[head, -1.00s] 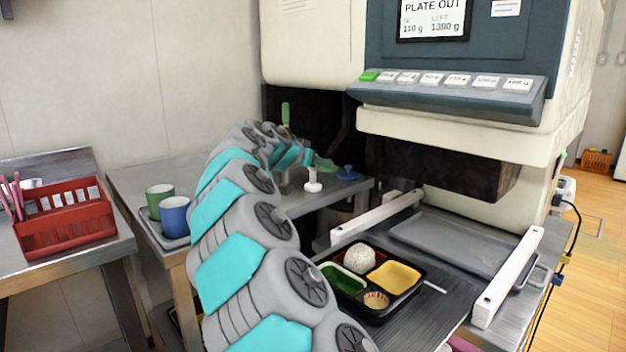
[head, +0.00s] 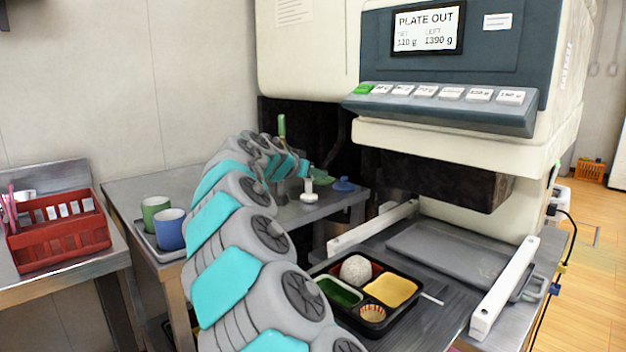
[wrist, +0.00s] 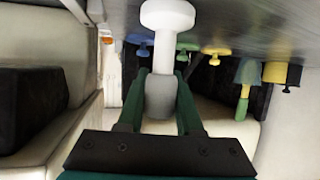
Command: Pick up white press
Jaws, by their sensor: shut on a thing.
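The white press (head: 308,196) shows in the head view at the back table, below the end of my arm, with its wide foot down. In the wrist view the white press (wrist: 168,16) has its pale foot at the top and its grey rounded grip between the dark green fingers. My gripper (wrist: 160,92) is shut on that grip. My gripper (head: 304,170) is small and partly hidden by the arm in the head view. I cannot tell whether the foot touches the table.
A blue press (head: 344,186) stands close to the right, and several coloured ones line the table in the wrist view. The big machine (head: 440,110) rises at the right. A bento tray (head: 337,268) lies before it. Cups (head: 170,230) and a red basket (head: 60,242) are at left.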

